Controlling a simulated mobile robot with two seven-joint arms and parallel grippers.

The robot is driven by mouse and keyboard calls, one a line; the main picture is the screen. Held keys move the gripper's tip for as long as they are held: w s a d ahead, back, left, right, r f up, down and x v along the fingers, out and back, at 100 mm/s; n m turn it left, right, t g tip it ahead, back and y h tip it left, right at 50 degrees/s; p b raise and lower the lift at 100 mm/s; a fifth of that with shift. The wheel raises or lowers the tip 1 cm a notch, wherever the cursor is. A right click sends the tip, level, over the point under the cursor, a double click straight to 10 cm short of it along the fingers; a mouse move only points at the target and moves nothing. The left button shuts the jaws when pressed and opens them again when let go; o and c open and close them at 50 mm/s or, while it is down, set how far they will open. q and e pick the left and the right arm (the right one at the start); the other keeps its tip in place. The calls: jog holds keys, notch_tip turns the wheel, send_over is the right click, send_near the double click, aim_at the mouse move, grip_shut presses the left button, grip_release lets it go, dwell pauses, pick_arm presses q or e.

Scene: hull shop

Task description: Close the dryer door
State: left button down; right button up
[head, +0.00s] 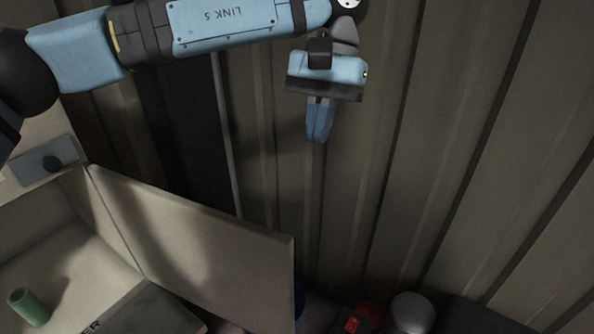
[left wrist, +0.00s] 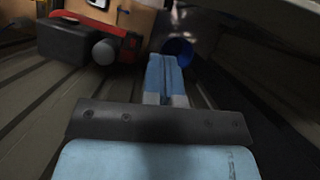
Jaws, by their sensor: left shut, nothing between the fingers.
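My right gripper is in neither view.
A ribbed wall (head: 450,150) fills the back and right. At the bottom are a grey rounded thing (head: 411,313) and a red-and-black item (head: 352,321). A blue round container (left wrist: 179,50) shows beyond my fingers in the left wrist view.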

pick_arm(q)
jog(key=s+a+f+p, duration=0.3)
jog(key=s+f+p, duration=0.1)
jog(key=s+f, duration=0.4)
jog(key=shift+f+p, duration=0.35)
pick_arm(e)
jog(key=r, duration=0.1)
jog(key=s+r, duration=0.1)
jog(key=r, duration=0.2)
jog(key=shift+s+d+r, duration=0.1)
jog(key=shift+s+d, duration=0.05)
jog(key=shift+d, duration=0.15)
pick_arm(q)
jog(key=shift+s, duration=0.1)
